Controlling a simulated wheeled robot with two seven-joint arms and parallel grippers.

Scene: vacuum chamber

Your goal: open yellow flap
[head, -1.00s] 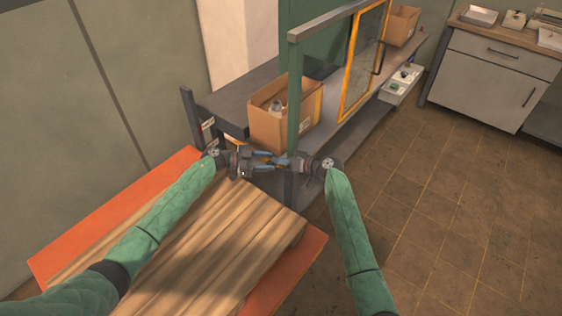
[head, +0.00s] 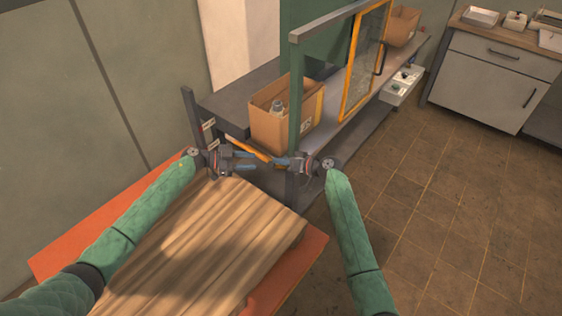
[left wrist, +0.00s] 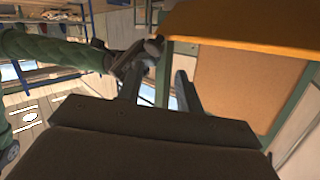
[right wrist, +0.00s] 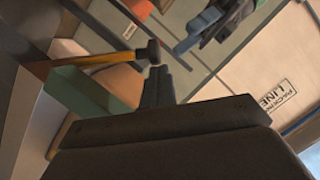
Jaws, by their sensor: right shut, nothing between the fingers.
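A yellow-framed panel with a clear pane (head: 345,100) stands upright along the workbench in the head view. A second, low yellow bar (head: 250,150) lies between my grippers, partly hidden. It looks like an edge of a yellow frame that fills the upper right of the left wrist view (left wrist: 245,22). A yellow bar with a dark end also shows in the right wrist view (right wrist: 110,60). My left gripper (head: 252,162) is open and empty, left of the green post. My right gripper (head: 281,161) is shut and empty, close to the bar's right end. I cannot tell whether it touches.
A green post (head: 294,110) stands beside my right gripper. A cardboard box (head: 285,115) with a bottle sits on the grey bench behind. A wooden slatted pallet (head: 200,240) on an orange base lies in front. A drawer cabinet (head: 490,80) stands far right; the tiled floor is clear.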

